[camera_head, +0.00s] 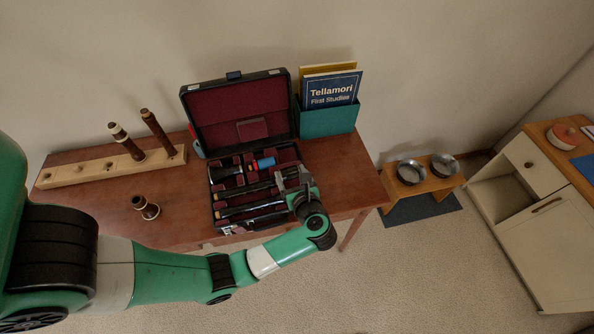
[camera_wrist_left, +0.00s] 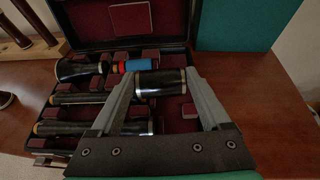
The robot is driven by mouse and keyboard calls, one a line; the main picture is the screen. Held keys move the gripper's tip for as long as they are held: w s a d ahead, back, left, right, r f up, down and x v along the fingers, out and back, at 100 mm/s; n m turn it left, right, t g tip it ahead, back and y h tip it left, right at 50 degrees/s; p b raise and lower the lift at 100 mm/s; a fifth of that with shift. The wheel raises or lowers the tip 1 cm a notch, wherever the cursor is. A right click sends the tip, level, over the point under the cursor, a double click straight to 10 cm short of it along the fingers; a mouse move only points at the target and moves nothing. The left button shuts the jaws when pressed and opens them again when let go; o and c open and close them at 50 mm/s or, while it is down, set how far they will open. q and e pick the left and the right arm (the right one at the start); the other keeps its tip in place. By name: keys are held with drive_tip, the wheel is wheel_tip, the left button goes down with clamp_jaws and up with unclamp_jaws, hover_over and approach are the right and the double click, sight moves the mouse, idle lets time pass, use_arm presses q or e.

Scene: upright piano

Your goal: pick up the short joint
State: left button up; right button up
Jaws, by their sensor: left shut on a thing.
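The short joint (camera_wrist_left: 160,82) is a short black cylinder with pale rings at its ends. In the left wrist view it sits crosswise between the two fingers of my left gripper (camera_wrist_left: 160,84), which is shut on it. In the head view my left gripper (camera_head: 291,175) is over the right part of the open instrument case (camera_head: 213,212); the joint is hard to make out there. The case has a dark red lining and holds a black bell (camera_wrist_left: 82,68) and long black joints (camera_wrist_left: 95,130). My right gripper is not in view.
A red, yellow and blue item (camera_head: 264,163) lies in the case. The open lid (camera_head: 240,105) stands behind. A teal book box (camera_head: 328,120) is at the back right. A wooden peg rack (camera_head: 85,172) and a brown piece (camera_head: 146,207) are left. The table's right end (camera_head: 345,180) is clear.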

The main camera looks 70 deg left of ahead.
sight(296, 174)
use_arm(q)
drive_tip(key=s+d+r+p, duration=0.1)
drive_tip(key=s+d+r, duration=0.4)
drive_tip(key=s, duration=0.3)
drive_tip(key=shift+v, duration=0.85)
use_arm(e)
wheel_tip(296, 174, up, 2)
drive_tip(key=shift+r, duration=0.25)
use_arm(q)
drive_tip(key=shift+w, duration=0.1)
